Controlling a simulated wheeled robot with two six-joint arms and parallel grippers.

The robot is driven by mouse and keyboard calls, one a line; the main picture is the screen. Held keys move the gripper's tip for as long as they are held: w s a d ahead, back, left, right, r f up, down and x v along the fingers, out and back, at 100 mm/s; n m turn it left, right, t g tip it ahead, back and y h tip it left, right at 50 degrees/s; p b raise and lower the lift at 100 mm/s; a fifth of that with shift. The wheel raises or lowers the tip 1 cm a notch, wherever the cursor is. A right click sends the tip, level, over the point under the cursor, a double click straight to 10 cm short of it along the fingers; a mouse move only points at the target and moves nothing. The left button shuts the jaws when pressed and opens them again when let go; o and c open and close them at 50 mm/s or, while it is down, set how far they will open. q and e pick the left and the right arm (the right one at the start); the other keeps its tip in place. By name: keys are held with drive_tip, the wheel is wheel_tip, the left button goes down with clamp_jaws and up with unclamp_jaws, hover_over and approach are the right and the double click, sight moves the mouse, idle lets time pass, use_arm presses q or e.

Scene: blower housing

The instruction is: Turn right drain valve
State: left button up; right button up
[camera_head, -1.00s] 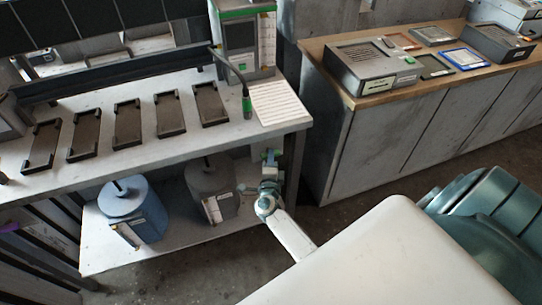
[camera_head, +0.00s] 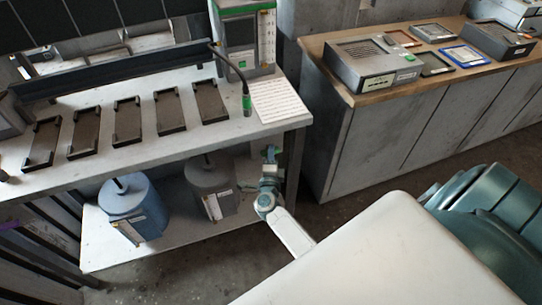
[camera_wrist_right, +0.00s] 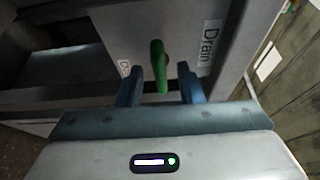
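The green drain valve handle (camera_wrist_right: 159,66) shows in the right wrist view, standing out from a grey panel (camera_wrist_right: 135,25). A white "Drain" label (camera_wrist_right: 209,47) is to its right. A second label (camera_wrist_right: 123,68) on the left is partly hidden by a finger. My right gripper (camera_wrist_right: 161,82) is open, with one blue finger on each side of the handle and gaps visible on both sides. In the head view my right gripper (camera_head: 270,162) is beside the table's right front leg, below the tabletop; the valve cannot be made out there. My left gripper is not in view.
The white table (camera_head: 180,140) holds several dark trays and a white sheet (camera_head: 277,101). A blue canister (camera_head: 134,207) and a grey canister (camera_head: 212,184) stand on its lower shelf. A grey cabinet (camera_head: 395,140) with a wooden top stands at the right, across a floor gap.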

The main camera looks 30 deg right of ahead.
drive_tip(key=b+v, duration=0.2)
drive_tip(key=v, duration=0.8)
drive_tip(key=shift+s+a, duration=0.2)
drive_tip(key=shift+s, duration=0.1)
drive_tip(key=s+a+f+n+g+y, duration=0.1)
drive_tip(key=s+a+f+n+y, duration=0.2)
drive_tip(key=f+n, duration=0.5)
drive_tip(key=s+f+n+g+y, duration=0.2)
drive_tip(key=s+f+n+y, duration=0.3)
drive_tip(key=f, duration=0.8)
drive_tip(key=s+a+f+n+g+y, duration=0.15)
drive_tip(key=s+f+n, duration=0.35)
drive_tip(key=f, duration=0.5)
drive_tip(key=s+d+f+n+g, duration=0.2)
drive_tip(key=s+f, duration=0.3)
drive_tip(key=s, duration=0.4)
drive_tip(key=s+d+f+n+g, duration=0.2)
drive_tip(key=s+f+n+g, duration=0.1)
drive_tip(key=s, duration=0.6)
drive_tip(key=s+d+f+n+g, duration=0.2)
drive_tip(key=s+f+g, duration=0.2)
drive_tip(key=s, duration=0.5)
wheel_tip(320, 180, down, 3)
drive_tip(key=shift+s+d+r+n, duration=0.2)
drive_tip(key=shift+s+d+n, duration=0.05)
drive_tip(key=shift+s+n, duration=0.15)
